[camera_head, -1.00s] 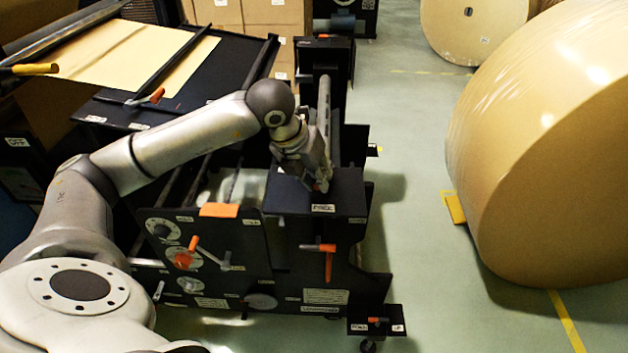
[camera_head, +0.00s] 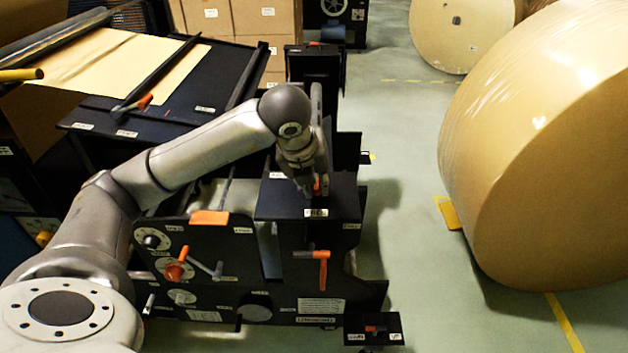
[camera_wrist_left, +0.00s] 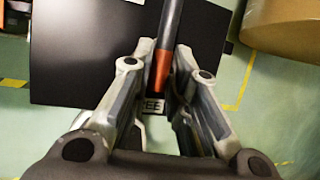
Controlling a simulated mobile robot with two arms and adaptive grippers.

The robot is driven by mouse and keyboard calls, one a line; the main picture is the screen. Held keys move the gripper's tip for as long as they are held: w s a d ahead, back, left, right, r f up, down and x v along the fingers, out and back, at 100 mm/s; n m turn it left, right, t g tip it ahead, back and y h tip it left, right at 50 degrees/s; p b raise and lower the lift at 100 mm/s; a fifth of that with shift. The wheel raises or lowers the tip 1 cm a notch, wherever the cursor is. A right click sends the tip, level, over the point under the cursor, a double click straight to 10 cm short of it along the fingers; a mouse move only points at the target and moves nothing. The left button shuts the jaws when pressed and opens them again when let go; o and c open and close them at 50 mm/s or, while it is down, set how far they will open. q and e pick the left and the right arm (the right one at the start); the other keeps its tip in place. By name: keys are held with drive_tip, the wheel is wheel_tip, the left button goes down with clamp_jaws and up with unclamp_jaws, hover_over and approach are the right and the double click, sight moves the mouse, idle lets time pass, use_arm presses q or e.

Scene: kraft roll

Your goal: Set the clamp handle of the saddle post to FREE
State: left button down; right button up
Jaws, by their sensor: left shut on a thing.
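The saddle post has a black top plate (camera_head: 342,203), which also shows in the wrist view (camera_wrist_left: 85,60). The clamp handle is a dark rod with an orange grip (camera_wrist_left: 160,70); a bit of the orange shows in the head view (camera_head: 317,187). My left gripper (camera_head: 316,184) is over the plate, shut on the handle. In the left wrist view its fingers (camera_wrist_left: 158,92) are on either side of the orange grip. A white label (camera_head: 316,212), partly readable as FREE (camera_wrist_left: 153,106), lies by the grip's end. My right gripper is not in view.
A large kraft roll (camera_head: 545,150) stands at right, with clear floor (camera_head: 405,200) between.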

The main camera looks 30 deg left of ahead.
use_arm(q)
drive_tip(key=c, duration=1.4)
unclamp_jaws()
drive_tip(key=v, duration=1.2)
